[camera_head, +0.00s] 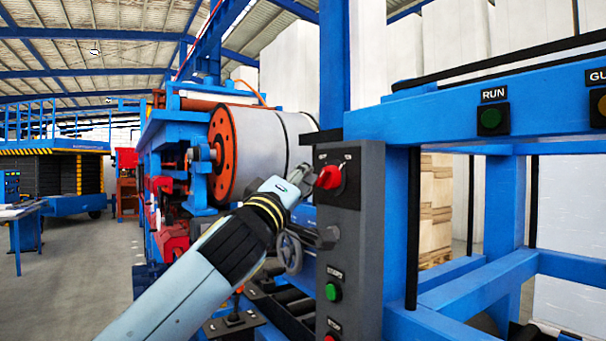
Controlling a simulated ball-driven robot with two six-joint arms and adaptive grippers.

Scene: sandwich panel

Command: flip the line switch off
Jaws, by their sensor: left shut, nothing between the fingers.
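The line switch is a red rotary knob (329,177) near the top of a dark grey control panel (372,215) on a blue post. Small labels sit above the knob, too small to read surely. My left gripper (304,172) is shut and empty. Its fingertips are just left of the red knob, very close to it; I cannot tell whether they touch. My left arm comes up from the bottom left. My right gripper is not in view.
Below the knob are a green button (332,291) and a partly cut-off red button (330,338). A blue frame with a RUN lamp (491,118) stands at the right. A large grey roll (262,150) and a handwheel (289,253) are behind my arm.

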